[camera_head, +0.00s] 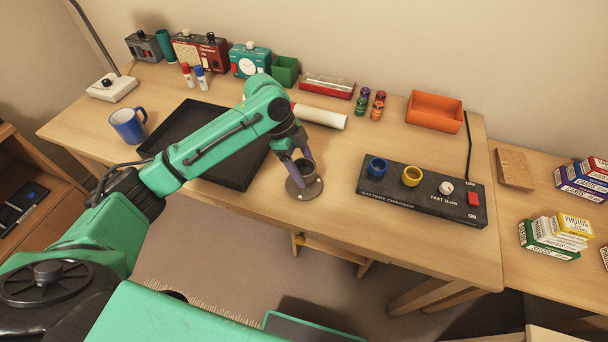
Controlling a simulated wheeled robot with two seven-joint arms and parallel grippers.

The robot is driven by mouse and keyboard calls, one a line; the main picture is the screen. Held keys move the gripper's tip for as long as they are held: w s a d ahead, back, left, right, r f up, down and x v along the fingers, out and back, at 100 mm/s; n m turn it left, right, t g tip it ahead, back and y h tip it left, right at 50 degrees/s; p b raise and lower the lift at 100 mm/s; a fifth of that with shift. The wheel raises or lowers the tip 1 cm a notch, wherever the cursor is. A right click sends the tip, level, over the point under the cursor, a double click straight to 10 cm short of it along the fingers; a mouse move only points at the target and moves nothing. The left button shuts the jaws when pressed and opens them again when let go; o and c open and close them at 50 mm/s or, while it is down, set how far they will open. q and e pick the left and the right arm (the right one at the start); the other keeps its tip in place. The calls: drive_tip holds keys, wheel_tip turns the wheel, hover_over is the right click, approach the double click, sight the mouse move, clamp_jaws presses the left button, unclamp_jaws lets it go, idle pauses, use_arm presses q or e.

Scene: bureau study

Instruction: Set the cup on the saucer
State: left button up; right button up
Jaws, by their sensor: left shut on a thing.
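My left gripper (300,161) points down near the front edge of the desk. It is shut on a small dark grey-purple cup (304,172), which is partly hidden by the fingers. The cup looks upright and is over the round brown saucer (293,191), which lies flat on the desk. I cannot tell whether the cup's base touches the saucer or hangs just above it. My right gripper is not in view.
A blue mug (127,126) and a black tray (185,122) are at left, the tray partly behind my arm. A white roll (320,116) lies behind the gripper. A black battery charger (425,199) stands to the right. Clear desk lies between saucer and charger.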

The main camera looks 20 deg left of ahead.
sight(304, 176)
use_arm(q)
drive_tip(key=shift+f, duration=1.7)
drive_tip(key=o, duration=1.4)
drive_tip(key=shift+f, duration=0.1)
drive_tip(key=shift+c, duration=0.2)
drive_tip(key=v, duration=1.2)
drive_tip(key=shift+s, duration=0.15)
